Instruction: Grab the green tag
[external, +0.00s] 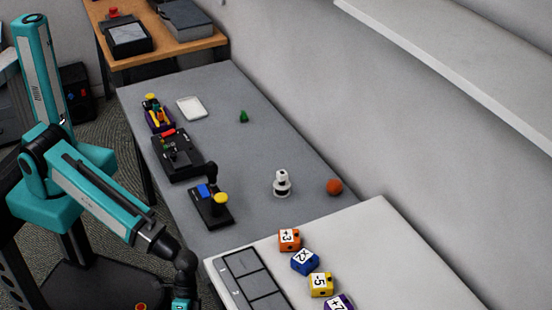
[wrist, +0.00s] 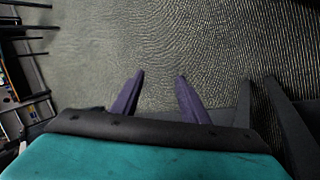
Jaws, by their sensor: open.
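No item clearly readable as a green tag shows. My gripper (wrist: 160,76) shows in the wrist view as two purple fingers, apart and empty, over carpeted floor. In the external view my arm reaches down at the lower left, and its fingers are cut off by the bottom edge. The gripper is far from the green piece.
The grey table (external: 235,150) holds a joystick unit (external: 212,210), a black control box (external: 178,155), a white dish (external: 191,108), a white figure (external: 282,184) and an orange ball (external: 334,187). Numbered blocks (external: 305,262) and a tray (external: 252,280) lie on the nearer white table. A shelf (external: 450,55) overhangs at right.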

